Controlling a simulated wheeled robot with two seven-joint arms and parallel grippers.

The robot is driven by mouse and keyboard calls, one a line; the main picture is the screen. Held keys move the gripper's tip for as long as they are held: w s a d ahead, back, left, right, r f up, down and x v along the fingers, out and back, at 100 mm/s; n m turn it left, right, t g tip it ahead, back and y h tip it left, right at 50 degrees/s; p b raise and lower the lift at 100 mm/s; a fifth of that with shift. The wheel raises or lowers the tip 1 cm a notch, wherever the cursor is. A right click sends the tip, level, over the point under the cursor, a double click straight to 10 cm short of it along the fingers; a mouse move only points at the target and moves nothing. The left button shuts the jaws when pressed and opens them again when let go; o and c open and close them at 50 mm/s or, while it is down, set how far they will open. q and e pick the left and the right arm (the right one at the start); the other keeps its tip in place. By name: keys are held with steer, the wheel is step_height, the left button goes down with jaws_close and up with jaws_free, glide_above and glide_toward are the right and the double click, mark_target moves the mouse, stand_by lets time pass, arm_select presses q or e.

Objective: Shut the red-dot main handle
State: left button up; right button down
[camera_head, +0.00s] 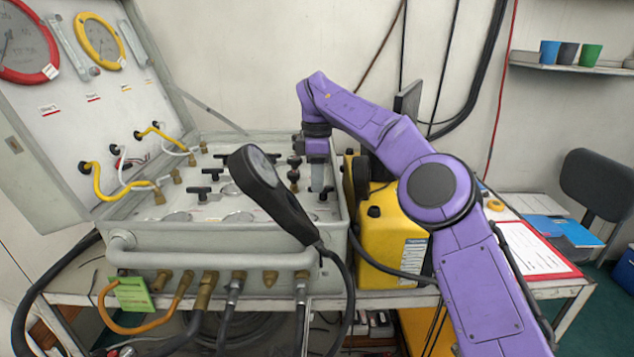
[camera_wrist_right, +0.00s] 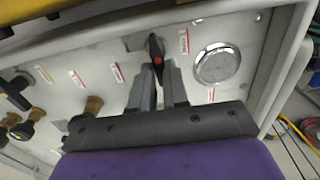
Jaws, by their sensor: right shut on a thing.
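The red-dot main handle (camera_wrist_right: 157,57) is a small black lever with a red dot, on the pale panel face in the right wrist view. My right gripper (camera_wrist_right: 160,80) has its two grey fingers closed around the handle, one on each side. In the head view my right gripper (camera_head: 319,175) reaches down to the right end of the air panel (camera_head: 347,195); the handle is hidden there behind the gripper. My left gripper does not show.
A black handset (camera_head: 268,190) stands up in front of the panel with its cable. Several other black handles (camera_head: 201,192) sit on the panel. A round gauge (camera_wrist_right: 218,64) is close beside the right gripper. A yellow case (camera_head: 385,240) stands right of the panel.

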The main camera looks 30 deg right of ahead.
steer(key=shift+f, duration=0.3)
steer(key=c, duration=1.1)
jaws_free()
steer(key=shift+s+d, duration=0.1)
steer(key=shift+s, duration=0.05)
steer(key=shift+r, duration=0.1)
steer(key=shift+r, duration=0.25)
steer(key=r+p, duration=0.2)
steer(key=r, duration=0.1)
steer(key=r+p, duration=0.6)
steer(key=r, duration=0.1)
steer(key=shift+w+d, duration=0.2)
steer(key=shift+w, duration=0.05)
